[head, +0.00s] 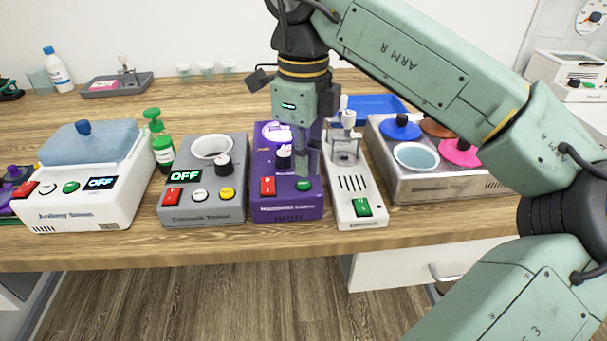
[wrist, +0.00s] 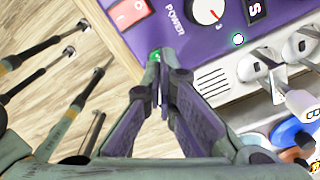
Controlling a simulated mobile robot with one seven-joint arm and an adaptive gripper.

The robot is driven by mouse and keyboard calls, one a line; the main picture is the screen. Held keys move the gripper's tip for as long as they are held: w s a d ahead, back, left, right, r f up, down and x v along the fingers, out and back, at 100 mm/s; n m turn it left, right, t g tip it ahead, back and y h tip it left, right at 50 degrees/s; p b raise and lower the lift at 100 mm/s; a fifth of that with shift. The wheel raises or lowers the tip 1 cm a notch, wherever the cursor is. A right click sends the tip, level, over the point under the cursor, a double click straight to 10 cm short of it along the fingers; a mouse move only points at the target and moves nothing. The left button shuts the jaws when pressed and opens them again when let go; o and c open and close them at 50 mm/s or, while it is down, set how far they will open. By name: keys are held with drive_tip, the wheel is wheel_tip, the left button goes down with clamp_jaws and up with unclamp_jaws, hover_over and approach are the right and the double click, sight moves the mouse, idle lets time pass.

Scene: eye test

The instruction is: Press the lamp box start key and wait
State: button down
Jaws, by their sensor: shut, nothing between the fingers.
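The purple lamp box (head: 287,208) stands on the bench in the head view, with a red rocker switch, a dark knob and a green start key (head: 304,184) at its front right. My gripper (head: 305,176) points down at the green key, its fingers shut and empty. In the wrist view, the closed fingertips (wrist: 161,62) lie over the green key (wrist: 154,57), which is mostly hidden behind them. I cannot tell whether they touch or press it. The wrist view also shows the box's red switch (wrist: 130,12), marked POWER beside it, and the dial (wrist: 207,10).
A grey device (head: 203,215) reading OFF stands left of the lamp box. A narrow white device (head: 352,190) with a green switch stands close on its right. A white bath (head: 80,205) is farther left and a steel unit (head: 425,186) farther right. The bench's front strip is clear.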

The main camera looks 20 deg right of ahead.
wheel_tip(320, 180, up, 6)
drive_tip(key=p, duration=0.3)
drive_tip(key=shift+f+p, duration=0.2)
drive_tip(key=shift+p, duration=0.2)
